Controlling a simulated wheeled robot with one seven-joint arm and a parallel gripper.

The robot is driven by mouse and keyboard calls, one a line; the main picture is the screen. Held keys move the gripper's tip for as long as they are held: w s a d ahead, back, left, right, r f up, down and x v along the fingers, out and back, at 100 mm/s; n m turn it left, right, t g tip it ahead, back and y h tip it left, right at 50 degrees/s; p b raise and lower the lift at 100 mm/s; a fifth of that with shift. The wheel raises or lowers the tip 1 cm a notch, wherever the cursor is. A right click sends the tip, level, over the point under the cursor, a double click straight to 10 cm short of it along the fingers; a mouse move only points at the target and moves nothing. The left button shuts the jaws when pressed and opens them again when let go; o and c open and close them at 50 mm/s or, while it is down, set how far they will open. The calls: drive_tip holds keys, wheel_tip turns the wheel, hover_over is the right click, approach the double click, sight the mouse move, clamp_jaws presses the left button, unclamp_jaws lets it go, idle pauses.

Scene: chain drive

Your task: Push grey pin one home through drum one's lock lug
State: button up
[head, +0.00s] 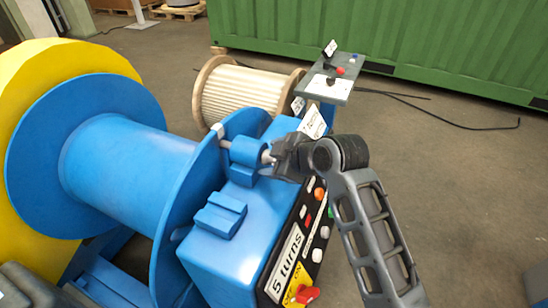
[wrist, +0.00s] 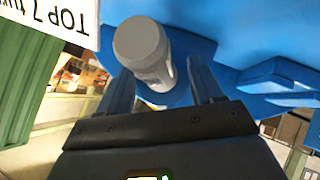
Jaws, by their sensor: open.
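Drum one appears to be the large blue spool (head: 130,150) at the left in the head view. A blue block (head: 246,152) stands beside its near flange, on top of the blue housing. The grey pin (head: 266,156) sticks out of the block's right side. In the wrist view the pin's round grey head (wrist: 140,42) shows between my two fingers. My gripper (head: 277,157) is at the pin's outer end, and its fingers (wrist: 160,85) are apart on either side of the pin. Whether they touch it, and how deep the pin sits, I cannot tell.
The blue housing (head: 215,258) carries a control panel (head: 300,240) with buttons and a "5 turns" label. A second blue block (head: 220,214) sits nearer.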

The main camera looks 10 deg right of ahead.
drive_tip(key=shift+d, duration=0.1)
drive_tip(key=s+d, duration=1.2)
drive_tip(key=d, duration=0.3)
drive_tip(key=shift+s+d, duration=0.35)
drive_tip(key=shift+s+f, duration=0.1)
drive_tip(key=s+a+f+m+t+h, duration=0.15)
drive_tip(key=s+f+m, duration=0.25)
drive_tip(key=s, duration=0.5)
drive_tip(key=s+a+f+m+t+h, duration=0.1)
drive_tip(key=s+f+m+h, duration=0.25)
drive_tip(key=s, duration=0.45)
drive_tip(key=s+a+r+m+t, duration=0.1)
drive_tip(key=s+r+m, duration=0.2)
drive_tip(key=s+r, duration=0.3)
drive_tip(key=s+a+r+m+t, duration=0.1)
drive_tip(key=s+r, duration=0.5)
drive_tip(key=s, duration=0.7)
drive_tip(key=shift+s+r+m+t, duration=0.35)
drive_tip(key=shift+m+t, duration=0.2)
drive_tip(key=shift+m, duration=0.4)
